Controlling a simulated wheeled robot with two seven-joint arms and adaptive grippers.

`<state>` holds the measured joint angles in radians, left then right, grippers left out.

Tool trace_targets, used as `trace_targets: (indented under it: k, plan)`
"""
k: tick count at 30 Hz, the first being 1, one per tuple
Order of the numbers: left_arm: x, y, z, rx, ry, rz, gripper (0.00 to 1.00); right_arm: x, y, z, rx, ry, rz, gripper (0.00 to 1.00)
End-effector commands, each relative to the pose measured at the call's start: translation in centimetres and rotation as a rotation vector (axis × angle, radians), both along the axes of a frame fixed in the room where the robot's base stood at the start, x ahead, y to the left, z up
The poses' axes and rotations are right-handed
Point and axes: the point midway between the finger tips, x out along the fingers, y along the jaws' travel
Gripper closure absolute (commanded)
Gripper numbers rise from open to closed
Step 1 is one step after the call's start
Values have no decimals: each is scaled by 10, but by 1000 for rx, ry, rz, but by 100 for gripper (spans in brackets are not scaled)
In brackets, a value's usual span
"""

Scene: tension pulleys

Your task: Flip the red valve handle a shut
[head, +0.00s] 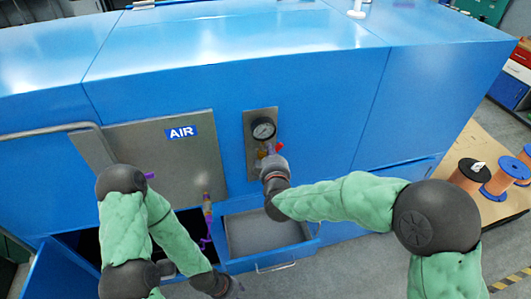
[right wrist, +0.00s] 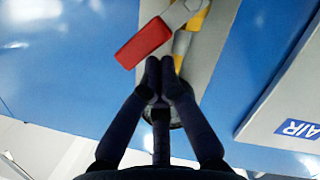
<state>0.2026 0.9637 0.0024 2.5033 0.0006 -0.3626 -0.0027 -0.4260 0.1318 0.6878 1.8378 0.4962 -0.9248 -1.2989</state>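The red valve handle (right wrist: 145,42) sits at the end of a grey lever on a yellow valve body (right wrist: 183,42) in the right wrist view. In the head view only a small red part of the handle (head: 280,146) shows, below the pressure gauge (head: 263,129). My right gripper (right wrist: 160,68) has its fingertips together with nothing between them. It is just below the handle in the wrist view, and I cannot tell if it touches.
The valve and gauge are on a grey plate (head: 250,165) on the blue machine (head: 320,115). A panel marked AIR (head: 165,160) is to the left. An open drawer (head: 265,236) sticks out below the valve.

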Motion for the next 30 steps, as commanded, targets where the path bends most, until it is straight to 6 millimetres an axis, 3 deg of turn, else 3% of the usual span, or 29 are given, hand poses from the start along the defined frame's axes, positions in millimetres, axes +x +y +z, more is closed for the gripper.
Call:
trace_targets:
  k: [21,30]
  plan:
    - [0,0,-60,0,0,0,60,8,-32,-24,580,156,-1,100]
    - [0,0,-70,0,0,0,60,9,-36,-28,596,160,-1,100]
